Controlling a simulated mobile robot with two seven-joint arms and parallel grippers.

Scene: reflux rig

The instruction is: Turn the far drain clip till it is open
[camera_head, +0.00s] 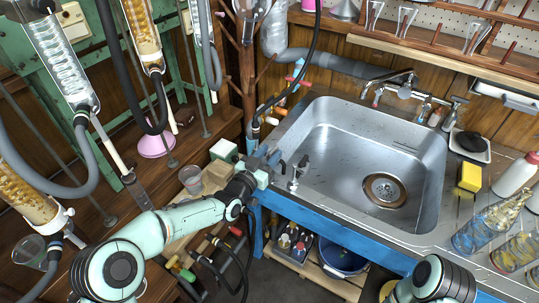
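My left arm comes in from the lower left. Its gripper (280,163) is at the sink's near left corner, with its dark fingers beside a small pale fitting (294,178) on the rim. Whether the fingers touch that fitting, or how far apart they are, is too small to tell. I cannot make out for sure which part is the far drain clip. A small red-and-blue fitting (298,76) stands behind the sink's far left corner, well beyond the gripper. My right arm shows only at the bottom right edge, and its gripper is out of view.
The steel sink (335,133) is empty. Taps (404,88) stand behind it. A yellow sponge (469,178) and bottles (487,222) are on its right. Glass condensers (60,60) and grey hoses (88,170) fill the left. A blue bucket (343,262) sits below the sink.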

